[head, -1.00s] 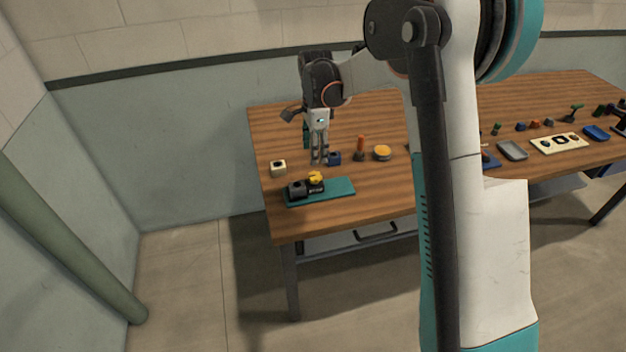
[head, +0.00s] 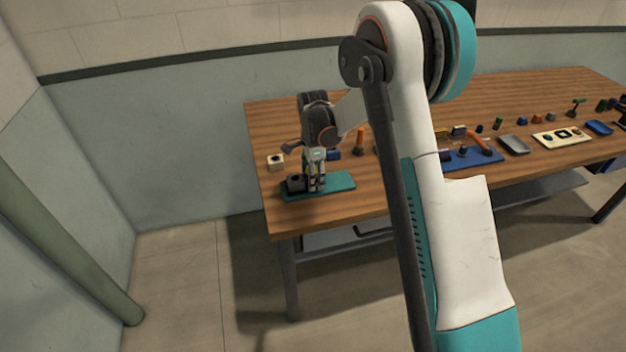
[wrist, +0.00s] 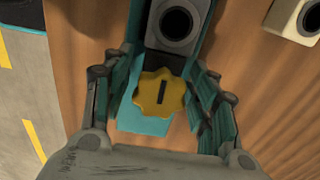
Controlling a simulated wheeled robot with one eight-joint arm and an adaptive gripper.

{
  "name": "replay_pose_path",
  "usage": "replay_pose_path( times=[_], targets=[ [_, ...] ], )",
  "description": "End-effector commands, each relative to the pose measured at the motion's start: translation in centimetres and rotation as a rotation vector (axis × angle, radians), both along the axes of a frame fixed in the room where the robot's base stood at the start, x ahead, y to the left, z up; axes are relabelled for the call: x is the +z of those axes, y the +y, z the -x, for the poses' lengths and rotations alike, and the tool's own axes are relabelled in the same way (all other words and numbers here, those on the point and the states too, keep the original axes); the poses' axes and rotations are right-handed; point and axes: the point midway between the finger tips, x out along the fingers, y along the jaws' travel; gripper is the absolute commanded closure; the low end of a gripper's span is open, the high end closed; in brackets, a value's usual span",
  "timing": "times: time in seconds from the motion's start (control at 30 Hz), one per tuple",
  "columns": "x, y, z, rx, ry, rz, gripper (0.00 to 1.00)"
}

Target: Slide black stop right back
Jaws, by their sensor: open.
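A teal base plate (head: 340,183) lies near the left front of the wooden table. I cannot tell which dark part is the black stop. My gripper (head: 316,189) is open above the plate. Its fingers (wrist: 152,85) stand on both sides of the knob, with visible gaps. In the head view my gripper hides the knob.
A cream block with a dark hole (head: 275,162) stands behind the plate. A blue block (head: 333,154) and an orange-topped post (head: 360,141) are behind to the right. The table's front edge is close. Trays and small parts lie farther right.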

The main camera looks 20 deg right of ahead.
Motion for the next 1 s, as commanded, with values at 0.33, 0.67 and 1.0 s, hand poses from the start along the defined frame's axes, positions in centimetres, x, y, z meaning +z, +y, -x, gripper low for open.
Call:
replay_pose_path(
  times=[0.33,0.67,1.0],
  targets=[
    [-0.7,0.0,0.0,0.0,0.0,0.0,0.47],
    [-0.7,0.0,0.0,0.0,0.0,0.0,1.0],
    [-0.7,-5.3,0.0,-0.005,0.0,0.001,1.0]
  ],
)
